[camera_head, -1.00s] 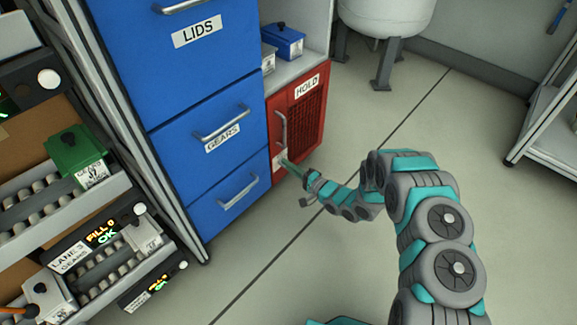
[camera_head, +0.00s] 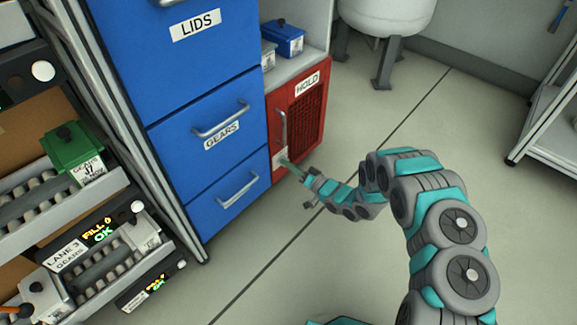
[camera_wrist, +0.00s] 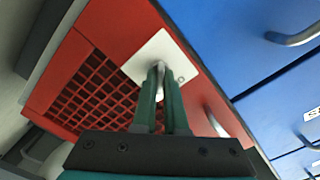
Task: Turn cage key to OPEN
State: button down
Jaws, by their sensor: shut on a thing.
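The red cage (camera_head: 308,130) with a dark mesh door and a HOLD label stands low beside the blue drawers. Its white lock plate (camera_wrist: 163,60) is on the front, at the lower left of the door in the head view. My gripper (camera_wrist: 160,78) reaches the plate and is shut on the grey key (camera_wrist: 157,73), its green fingers on either side of it. The fingers hide most of the key. I cannot read the marks on the plate or tell which way the key points. In the head view my gripper (camera_head: 288,165) is small at the plate.
Blue drawers (camera_head: 207,95) labelled LIDS and GEARS stand left of the cage. The cage's upright handle (camera_head: 283,127) is close above my gripper. Blue and grey boxes sit on the shelf above. Roller lanes with a green box (camera_head: 73,150) are at left.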

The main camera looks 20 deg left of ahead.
jog(key=n+b, duration=0.4)
jog(key=n, duration=0.5)
jog(key=shift+b, duration=0.3)
dwell(0.4)
jog(key=c, duration=1)
grip_release()
jog(key=shift+o, duration=0.2)
jog(key=v, duration=0.8)
jog(key=shift+p, duration=0.4)
